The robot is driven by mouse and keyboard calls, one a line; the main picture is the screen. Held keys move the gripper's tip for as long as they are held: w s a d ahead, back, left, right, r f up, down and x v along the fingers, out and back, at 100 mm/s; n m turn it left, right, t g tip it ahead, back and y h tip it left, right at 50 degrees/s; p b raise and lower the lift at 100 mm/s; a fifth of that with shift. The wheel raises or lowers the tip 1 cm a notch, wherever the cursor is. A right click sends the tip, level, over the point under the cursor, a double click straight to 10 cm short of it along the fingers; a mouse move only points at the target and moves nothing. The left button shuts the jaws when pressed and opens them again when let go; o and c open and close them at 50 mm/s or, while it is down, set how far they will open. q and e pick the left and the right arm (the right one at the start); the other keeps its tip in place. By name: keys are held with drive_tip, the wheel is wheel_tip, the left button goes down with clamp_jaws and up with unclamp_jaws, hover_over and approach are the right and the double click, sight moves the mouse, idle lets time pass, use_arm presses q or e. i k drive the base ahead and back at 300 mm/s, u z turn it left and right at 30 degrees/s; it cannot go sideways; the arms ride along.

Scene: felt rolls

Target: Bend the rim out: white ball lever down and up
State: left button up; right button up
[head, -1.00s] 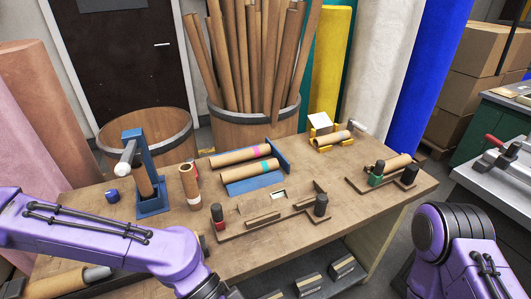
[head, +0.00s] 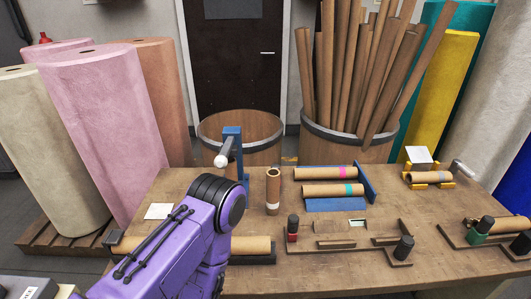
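The blue press (head: 233,145) stands on the left part of the table, with its white lever end (head: 221,161) sticking out towards me near the top. My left gripper is hidden or out of frame. My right arm and gripper are not in view. An upright brown cardboard tube (head: 273,188) with a white band stands on the table just right of the press.
Two tubes with pink (head: 325,173) and teal (head: 333,190) bands lie by a blue rack. A larger tube (head: 250,245) lies in front, partly behind my arm. Wooden gauges with dark knobs (head: 404,248) occupy the right. A white card (head: 158,211) lies left. Barrels (head: 240,138) stand behind.

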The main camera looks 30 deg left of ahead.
sight(227, 151)
drive_tip(key=u, duration=0.9)
drive_tip(key=k, duration=0.55)
drive_tip(key=u, duration=0.05)
drive_tip(key=i, duration=0.45)
